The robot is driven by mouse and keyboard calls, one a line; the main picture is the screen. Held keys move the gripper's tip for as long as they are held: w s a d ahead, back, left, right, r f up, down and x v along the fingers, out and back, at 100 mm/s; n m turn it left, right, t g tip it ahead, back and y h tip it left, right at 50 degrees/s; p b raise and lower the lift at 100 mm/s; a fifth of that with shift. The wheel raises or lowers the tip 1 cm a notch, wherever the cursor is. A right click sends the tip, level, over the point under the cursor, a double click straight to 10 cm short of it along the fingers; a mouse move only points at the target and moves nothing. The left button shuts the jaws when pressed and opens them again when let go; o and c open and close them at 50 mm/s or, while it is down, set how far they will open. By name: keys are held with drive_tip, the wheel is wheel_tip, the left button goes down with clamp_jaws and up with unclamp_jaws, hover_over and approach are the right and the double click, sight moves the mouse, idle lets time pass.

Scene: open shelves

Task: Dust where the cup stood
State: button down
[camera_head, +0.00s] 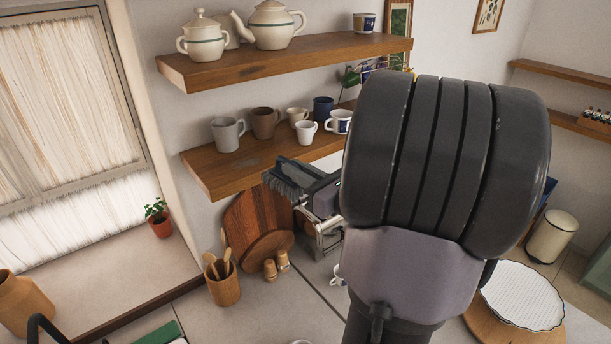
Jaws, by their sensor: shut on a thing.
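My gripper (324,205) is shut on a dark grey brush (289,180) with bristles at its left end. The brush is in front of the lower wooden shelf (222,180), near its front edge; I cannot tell whether it touches it. On that shelf stand a grey mug (227,134), a brown mug (265,123), a small beige cup (297,116), a navy mug (323,109), a white cup (306,132) and a white-and-blue mug (340,121). The left front of the shelf is bare. My arm hides the shelf's right end.
The upper shelf (215,68) holds teapots (273,25) and a small tin (364,23). Below are round cutting boards (262,225), a utensil pot (223,285) and two small wooden shakers (276,266). A white object (338,275) is partly hidden behind my arm.

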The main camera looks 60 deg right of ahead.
drive_tip(key=w+d+f, duration=0.1)
drive_tip(key=w, duration=0.4)
drive_tip(key=w+d+f, duration=0.1)
drive_tip(key=w+d, duration=0.1)
drive_tip(key=w, duration=0.4)
drive_tip(key=w+d+f, duration=0.1)
drive_tip(key=w+d, duration=0.1)
drive_tip(key=w, duration=0.3)
drive_tip(key=shift+w, duration=0.2)
drive_tip(key=shift+d+f+b, duration=0.1)
drive_tip(key=shift+f+b, duration=0.4)
drive_tip(key=shift+f, duration=0.15)
